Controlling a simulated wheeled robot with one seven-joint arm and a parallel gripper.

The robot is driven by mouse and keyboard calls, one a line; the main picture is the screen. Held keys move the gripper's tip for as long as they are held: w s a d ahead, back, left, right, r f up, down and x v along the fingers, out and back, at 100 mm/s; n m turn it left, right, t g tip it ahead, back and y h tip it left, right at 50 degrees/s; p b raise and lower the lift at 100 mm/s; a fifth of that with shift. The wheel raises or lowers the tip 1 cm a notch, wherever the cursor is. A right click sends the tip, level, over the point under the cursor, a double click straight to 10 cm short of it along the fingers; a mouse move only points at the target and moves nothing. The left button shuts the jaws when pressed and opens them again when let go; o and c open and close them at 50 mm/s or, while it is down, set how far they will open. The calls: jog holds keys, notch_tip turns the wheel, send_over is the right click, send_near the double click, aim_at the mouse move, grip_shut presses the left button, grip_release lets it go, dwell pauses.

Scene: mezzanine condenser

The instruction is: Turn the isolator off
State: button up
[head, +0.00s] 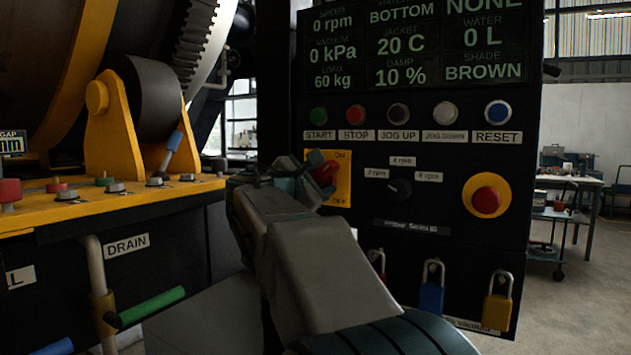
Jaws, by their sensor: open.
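My arm hides the lower left of the panel.
A button row with the red stop button (356,114) runs above the isolator. A black speed knob (400,190) and a red emergency button (486,200) are to the right. Padlocks, including a blue one (431,297), hang below. A yellow machine ledge (120,204) stands left.

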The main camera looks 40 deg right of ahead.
grip_shut()
jog(key=shift+f+m+b, duration=0.1)
jog(key=shift+m+b, duration=0.3)
jog(key=shift+b, duration=0.1)
jog(key=m+b, duration=0.2)
jog(key=b, duration=0.1)
jog(key=shift+f+m, duration=0.15)
jog(key=shift+m, duration=0.25)
jog(key=m+b, duration=0.4)
jog(key=m, duration=0.1)
jog(key=shift+m, duration=0.3)
jog(key=m+b, duration=0.4)
jog(key=m, duration=0.1)
jog(key=shift+r+m+b, duration=0.15)
jog(key=shift+m+b, duration=0.35)
jog(key=shift+m, duration=0.45)
jog(key=shift+r+m+b, duration=0.1)
jog(key=shift+m+b, duration=0.4)
jog(key=shift+m, duration=0.45)
